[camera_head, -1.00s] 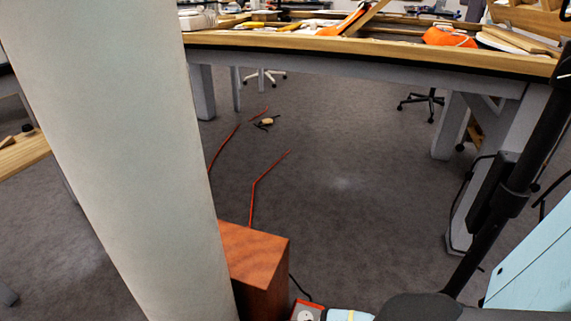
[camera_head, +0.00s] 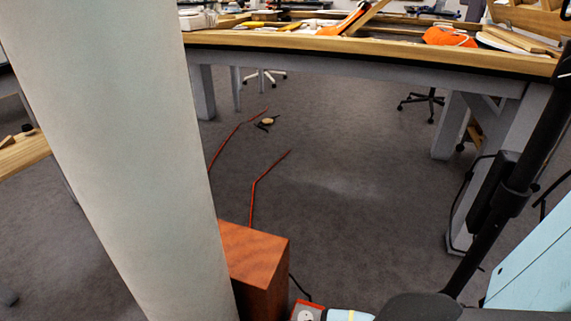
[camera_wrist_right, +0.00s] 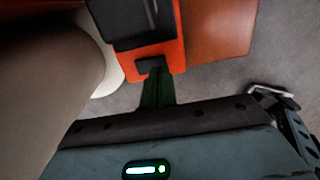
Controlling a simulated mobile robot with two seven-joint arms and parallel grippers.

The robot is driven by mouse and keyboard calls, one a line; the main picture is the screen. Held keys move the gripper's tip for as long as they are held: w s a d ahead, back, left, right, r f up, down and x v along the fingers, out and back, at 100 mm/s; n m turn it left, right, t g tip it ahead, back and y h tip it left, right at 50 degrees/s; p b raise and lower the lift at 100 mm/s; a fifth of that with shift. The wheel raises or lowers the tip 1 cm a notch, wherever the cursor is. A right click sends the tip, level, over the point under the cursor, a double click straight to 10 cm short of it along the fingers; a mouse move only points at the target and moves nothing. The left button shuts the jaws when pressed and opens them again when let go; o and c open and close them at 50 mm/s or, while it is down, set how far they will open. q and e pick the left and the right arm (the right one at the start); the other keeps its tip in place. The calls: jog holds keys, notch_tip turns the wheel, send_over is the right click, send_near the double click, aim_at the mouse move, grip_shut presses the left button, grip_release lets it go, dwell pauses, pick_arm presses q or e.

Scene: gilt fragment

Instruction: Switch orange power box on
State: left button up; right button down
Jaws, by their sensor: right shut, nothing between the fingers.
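The orange power box (camera_wrist_right: 180,40) shows at the top of the right wrist view, with a black panel on its face and a small dark patch near its lower edge. In the head view only a corner of the power box (camera_head: 306,312) shows at the bottom edge. My right gripper (camera_wrist_right: 157,72) is shut and empty, with its fingertips at the dark patch. I cannot tell whether they touch it. The switch's position cannot be made out. My left gripper is in neither view.
A reddish-brown wooden block (camera_head: 258,265) stands beside the power box. A large pale shape hides much of the left of the head view. A cluttered workbench (camera_head: 400,50) stands beyond, with open grey floor before it. Red cables (camera_head: 254,195) lie on the floor.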

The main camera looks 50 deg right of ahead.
jog(key=shift+f, duration=0.35)
jog(key=shift+f+b, duration=0.5)
dwell(0.4)
jog(key=shift+r, duration=0.1)
jog(key=shift+r+p, duration=1.45)
jog(key=shift+r, duration=0.25)
jog(key=shift+r+p, duration=1.5)
jog(key=shift+r, duration=0.3)
jog(key=shift+f, duration=0.1)
